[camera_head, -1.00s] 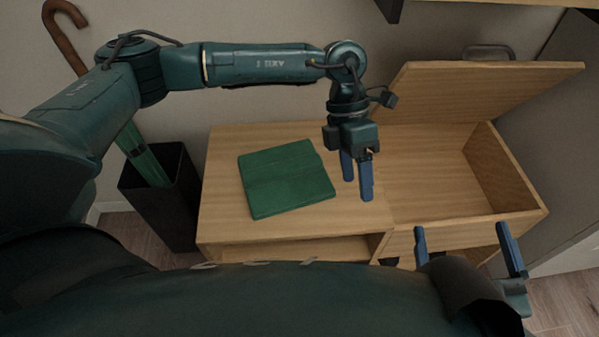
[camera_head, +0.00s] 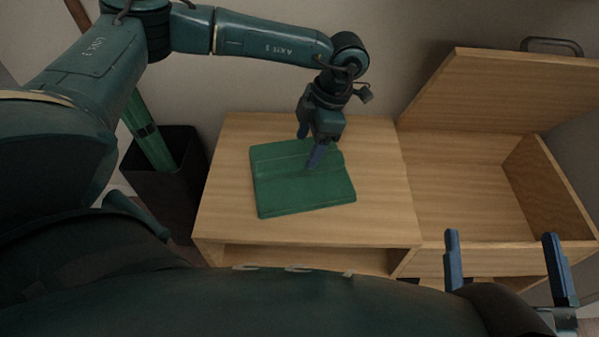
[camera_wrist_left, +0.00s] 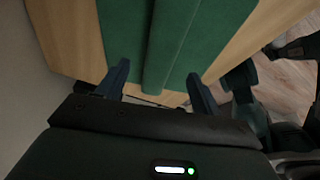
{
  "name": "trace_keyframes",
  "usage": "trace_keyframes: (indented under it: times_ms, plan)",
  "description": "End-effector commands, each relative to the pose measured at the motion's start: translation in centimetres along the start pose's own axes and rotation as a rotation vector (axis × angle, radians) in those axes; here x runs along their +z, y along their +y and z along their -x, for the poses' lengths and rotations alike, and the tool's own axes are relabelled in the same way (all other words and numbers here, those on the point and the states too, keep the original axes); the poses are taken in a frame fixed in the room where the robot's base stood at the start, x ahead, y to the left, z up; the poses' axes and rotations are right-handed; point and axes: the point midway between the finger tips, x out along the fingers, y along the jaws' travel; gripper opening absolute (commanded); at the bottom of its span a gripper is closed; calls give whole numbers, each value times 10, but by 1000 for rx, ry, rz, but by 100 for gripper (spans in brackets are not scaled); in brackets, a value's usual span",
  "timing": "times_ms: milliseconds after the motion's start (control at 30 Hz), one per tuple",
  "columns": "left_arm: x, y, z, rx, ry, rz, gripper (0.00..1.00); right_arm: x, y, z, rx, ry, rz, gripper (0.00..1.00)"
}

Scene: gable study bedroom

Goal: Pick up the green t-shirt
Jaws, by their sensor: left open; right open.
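The folded green t-shirt (camera_head: 300,190) lies flat on the left part of the wooden bench top. A raised fold runs across it, and it fills the upper middle of the left wrist view (camera_wrist_left: 165,40). My left gripper (camera_head: 311,147) is open at the far part of the shirt, with its fingers pointing down. In the left wrist view its two blue fingers (camera_wrist_left: 156,82) stand on either side of the raised fold. I cannot tell whether they touch the cloth. My right gripper (camera_head: 506,262) is open and empty at the lower right, in front of the bench.
The wooden bench (camera_head: 385,190) has an open compartment (camera_head: 465,195) on the right, its lid (camera_head: 500,95) tilted up. A black bin (camera_head: 168,190) with a green umbrella (camera_head: 152,140) stands left of it. Bare bench top surrounds the shirt.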

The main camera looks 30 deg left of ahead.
Motion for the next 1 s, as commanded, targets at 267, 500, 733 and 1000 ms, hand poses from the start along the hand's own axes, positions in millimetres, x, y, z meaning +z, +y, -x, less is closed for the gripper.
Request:
trace_keyframes:
  times_ms: [267, 500, 733, 1000]
  plan:
    - [-1, -1, -43, -1, 1, 0, 66, -21, 8, -12, -20, 165, 92, 100]
    - [-2, -1, -46, -2, 0, 1, 66, -26, 9, -14, -22, 189, 108, 100]
    - [-2, -1, -46, -2, 0, 1, 54, -26, 9, -14, -21, 187, 107, 100]
    - [-2, -1, -46, -2, 0, 0, 32, -26, 9, -14, -21, 187, 107, 100]
